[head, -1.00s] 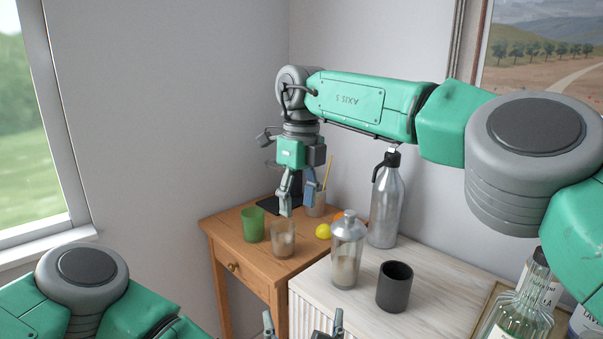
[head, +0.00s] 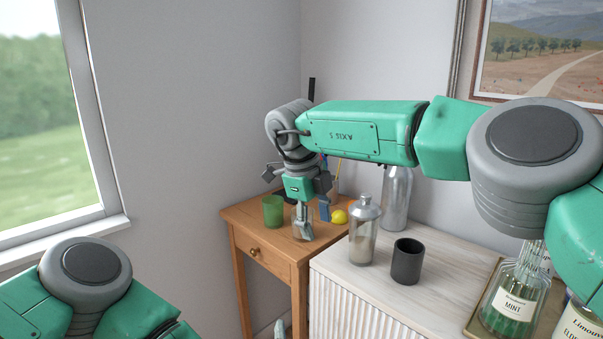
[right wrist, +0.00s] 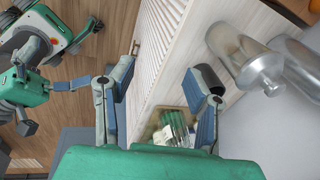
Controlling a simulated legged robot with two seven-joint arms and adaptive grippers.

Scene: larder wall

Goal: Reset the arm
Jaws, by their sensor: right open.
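My right arm reaches in from the right in the head view. Its gripper (head: 313,224) points down, open, before the wooden side table. One finger overlaps a clear glass in the picture; contact cannot be told. In the right wrist view its two fingers (right wrist: 162,75) stand wide apart with nothing between them.
A green cup (head: 272,211) and a lemon (head: 339,216) stand on the side table (head: 262,232). A shaker (head: 363,232), a steel bottle (head: 397,200) and a black cup (head: 407,262) stand on the pale cabinet (head: 440,275). Bottles (head: 515,300) stand in a tray at right.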

